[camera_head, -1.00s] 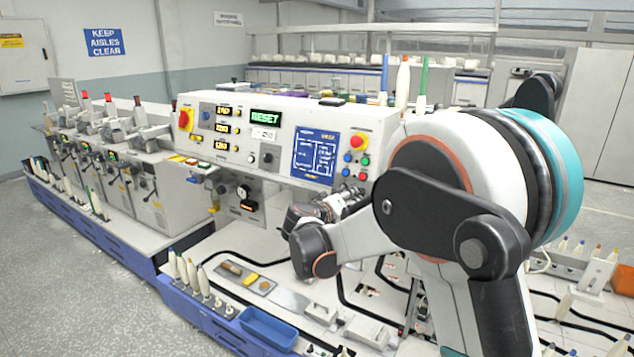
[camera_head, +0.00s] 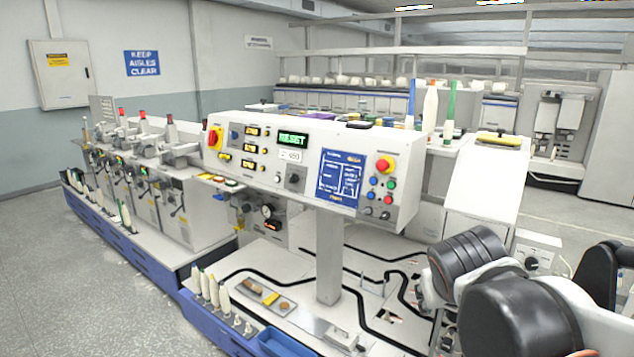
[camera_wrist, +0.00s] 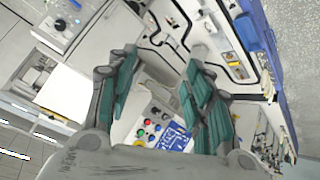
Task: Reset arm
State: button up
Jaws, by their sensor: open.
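My gripper (camera_wrist: 160,100) shows in the wrist view with its two teal-padded fingers spread apart and nothing between them. Beyond the fingers lies the control panel (camera_wrist: 150,128) with its coloured buttons and blue screen. In the head view my arm is at the lower right, and the gripper's fingertips cannot be made out there. The control panel (camera_head: 300,165) stands in the middle of the head view, with a green display, a red knob on yellow and a blue diagram.
A blue tray (camera_head: 285,342) and several white bobbins (camera_head: 212,288) stand at the bench's front edge. A row of machines (camera_head: 150,190) runs to the left. Tall cones (camera_head: 430,105) stand behind the panel. The floor (camera_head: 75,290) at the left is clear.

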jog(key=s+a+f+y, duration=0.1)
jog(key=s+f, duration=0.1)
jog(key=s, duration=0.4)
jog(key=s+a+f+y, duration=0.2)
jog(key=s, duration=0.5)
jog(key=shift+f+g, duration=0.3)
jog(key=shift+f, duration=0.1)
dwell(0.8)
